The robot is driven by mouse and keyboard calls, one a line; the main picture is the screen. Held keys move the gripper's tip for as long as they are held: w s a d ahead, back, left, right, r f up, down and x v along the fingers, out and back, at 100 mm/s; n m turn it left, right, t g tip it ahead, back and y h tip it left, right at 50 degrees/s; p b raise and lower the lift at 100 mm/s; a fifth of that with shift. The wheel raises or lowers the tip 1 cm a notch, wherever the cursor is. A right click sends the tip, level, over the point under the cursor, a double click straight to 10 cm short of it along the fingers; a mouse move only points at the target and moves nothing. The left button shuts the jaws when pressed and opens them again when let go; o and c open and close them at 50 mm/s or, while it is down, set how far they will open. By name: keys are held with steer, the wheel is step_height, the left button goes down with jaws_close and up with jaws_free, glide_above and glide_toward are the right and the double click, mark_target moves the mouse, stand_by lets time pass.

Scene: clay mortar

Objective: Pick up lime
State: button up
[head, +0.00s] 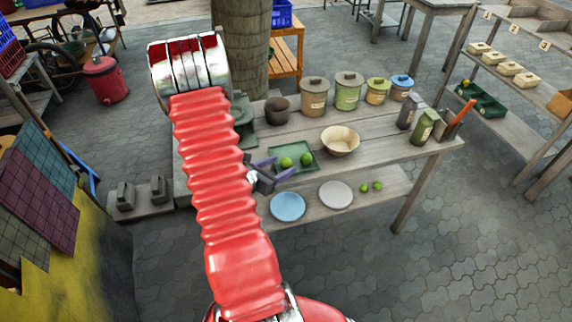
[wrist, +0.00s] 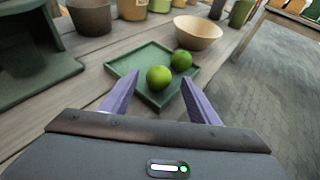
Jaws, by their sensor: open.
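Two green limes sit on a square green tray (wrist: 132,64) on the wooden table. The nearer lime (wrist: 158,78) and the farther lime (wrist: 181,60) show in the wrist view; in the head view they are the left lime (head: 286,162) and the right lime (head: 306,159). My gripper (wrist: 160,88) is open, its two purple fingers spread at the near side of the tray with the nearer lime ahead between them. In the head view my gripper (head: 268,168) is at the tray's left edge. I cannot tell its exact height.
A cream bowl (head: 341,141) stands right of the tray. Several lidded jars (head: 348,92) and a dark pot (head: 277,110) line the back. A green stand (wrist: 35,50) is at the left. A blue plate (head: 288,206), a pale plate (head: 335,194) and two small green fruits (head: 371,187) lie on the lower shelf.

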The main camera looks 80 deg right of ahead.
mark_target(283, 164)
steer(key=x, duration=0.4)
steer(key=shift+w+d+f, duration=0.1)
steer(key=shift+f, duration=0.05)
stand_by(0.4)
steer(key=c, duration=1.1)
steer(key=shift+r, duration=5.05)
